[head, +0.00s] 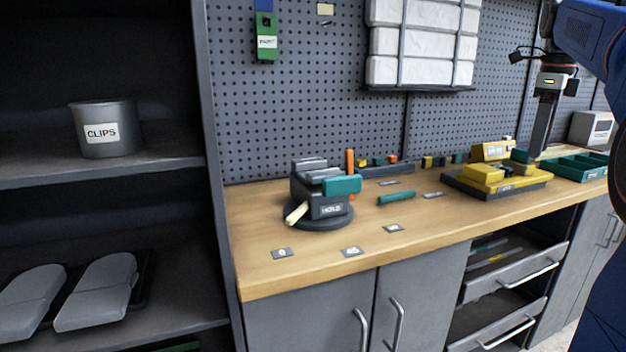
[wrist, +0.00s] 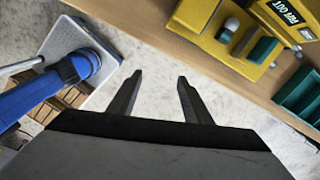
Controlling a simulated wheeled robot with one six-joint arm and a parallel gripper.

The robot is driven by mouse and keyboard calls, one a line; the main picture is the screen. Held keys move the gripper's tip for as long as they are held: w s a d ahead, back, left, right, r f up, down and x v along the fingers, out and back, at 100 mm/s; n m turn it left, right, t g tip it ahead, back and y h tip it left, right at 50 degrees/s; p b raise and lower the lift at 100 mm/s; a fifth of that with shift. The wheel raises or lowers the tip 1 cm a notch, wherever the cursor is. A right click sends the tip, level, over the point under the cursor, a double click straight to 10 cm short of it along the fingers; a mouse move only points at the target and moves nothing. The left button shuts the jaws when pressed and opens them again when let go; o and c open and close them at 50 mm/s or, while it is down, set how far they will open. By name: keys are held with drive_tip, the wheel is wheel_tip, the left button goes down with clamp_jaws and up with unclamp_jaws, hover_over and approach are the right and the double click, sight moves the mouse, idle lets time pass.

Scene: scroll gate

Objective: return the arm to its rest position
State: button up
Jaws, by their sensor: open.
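My gripper (head: 538,150) hangs at the end of my arm on the right of the head view, pointing down in front of the bench's right part. In the wrist view its two fingers (wrist: 160,78) are spread apart with nothing between them. Pale floor shows beyond and between the fingertips.
The wooden bench (head: 300,255) carries a dark vise (head: 318,190), a yellow fixture (head: 497,178) and a green tray (head: 580,165). The fixture (wrist: 225,45) lies near my fingers in the wrist view. Drawers (head: 515,275) stand open below. A shelf (head: 150,165) is left.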

drive_tip(key=s+a+f+n+t, duration=0.1)
drive_tip(key=s+a+f+n, duration=0.45)
drive_tip(key=a+n, duration=0.2)
drive_tip(key=s+a+f+n+t, duration=0.1)
drive_tip(key=s+a+f+n, duration=0.45)
drive_tip(key=a+f, duration=0.2)
drive_tip(key=s+a+f+n+t, duration=0.1)
drive_tip(key=s+a+f+n, duration=0.3)
drive_tip(key=s+f+n, duration=0.3)
drive_tip(key=s+a+f+n+t, duration=0.1)
drive_tip(key=s+a+f+n, duration=0.4)
drive_tip(key=f, duration=0.8)
drive_tip(key=s+n, duration=0.2)
drive_tip(key=n, duration=0.1)
drive_tip(key=shift+a+f, duration=0.15)
drive_tip(key=shift+a, duration=0.05)
